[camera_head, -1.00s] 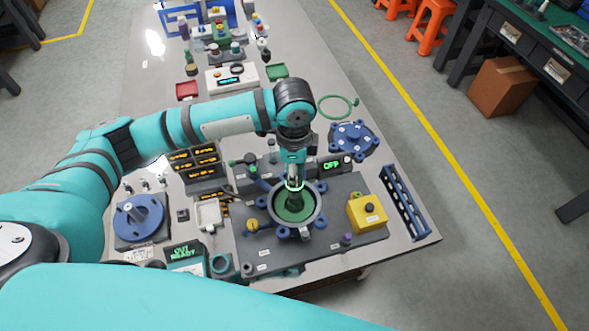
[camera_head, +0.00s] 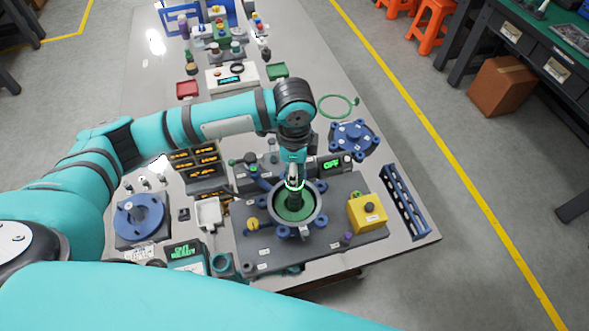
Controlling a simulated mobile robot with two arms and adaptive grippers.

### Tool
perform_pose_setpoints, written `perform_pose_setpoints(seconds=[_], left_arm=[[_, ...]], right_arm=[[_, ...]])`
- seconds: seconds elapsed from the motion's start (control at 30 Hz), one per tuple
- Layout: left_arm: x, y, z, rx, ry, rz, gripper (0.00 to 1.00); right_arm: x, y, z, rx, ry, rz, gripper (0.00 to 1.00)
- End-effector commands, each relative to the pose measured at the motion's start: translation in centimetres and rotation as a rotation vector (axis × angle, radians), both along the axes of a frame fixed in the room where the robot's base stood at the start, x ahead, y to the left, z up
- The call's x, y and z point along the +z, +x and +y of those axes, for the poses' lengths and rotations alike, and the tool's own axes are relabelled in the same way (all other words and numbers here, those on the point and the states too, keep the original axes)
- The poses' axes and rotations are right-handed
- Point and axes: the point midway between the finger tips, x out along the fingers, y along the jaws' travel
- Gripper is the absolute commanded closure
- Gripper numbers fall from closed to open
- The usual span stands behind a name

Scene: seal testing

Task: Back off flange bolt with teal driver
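A round grey flange fixture (camera_head: 270,212) with a green inside (camera_head: 296,213) and blue bolt lugs (camera_head: 320,187) around its rim sits on a dark plate. My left gripper (camera_head: 295,193) points down over the middle of this ring. A teal ring-shaped holder (camera_head: 222,264) stands at the plate's front left. I cannot make out the teal driver clearly. My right arm crosses the bottom of the picture, and its gripper is out of view.
A yellow box with a dark button (camera_head: 367,213) and a blue slotted rack (camera_head: 403,203) stand right of the fixture. A blue flange (camera_head: 354,138) lies behind them, near a display reading OFF (camera_head: 332,164). A blue disc (camera_head: 138,217) is at the left.

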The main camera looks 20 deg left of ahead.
Motion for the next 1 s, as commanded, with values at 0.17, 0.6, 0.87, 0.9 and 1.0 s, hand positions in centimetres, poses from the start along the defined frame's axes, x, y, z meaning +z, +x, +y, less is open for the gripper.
perform_pose_setpoints(seconds=[0.17, 0.6, 0.87, 0.9, 1.0], left_arm=[[-0.52, -0.32, 0.19, 0.001, 0.007, 0.012, 1.0], [-0.48, -0.34, 0.19, 0.001, 0.007, 0.012, 1.0], [-0.45, -0.35, 0.18, 0.0, 0.007, 0.013, 1.0], [-0.45, -0.36, 0.18, 0.0, 0.007, 0.013, 1.0], [-0.43, -0.36, 0.18, 0.0, 0.007, 0.013, 1.0]], right_arm=[[0.04, -0.01, 0.02, 0.0, 0.0, 0.0, 0.53], [0.39, -0.01, 0.02, 0.0, 0.0, 0.0, 0.53], [0.59, -0.01, 0.03, 0.0, 0.0, 0.0, 0.53], [0.62, 0.0, 0.03, 0.0, 0.0, 0.0, 0.53], [0.69, -0.01, 0.03, 0.0, 0.0, 0.0, 0.53]])
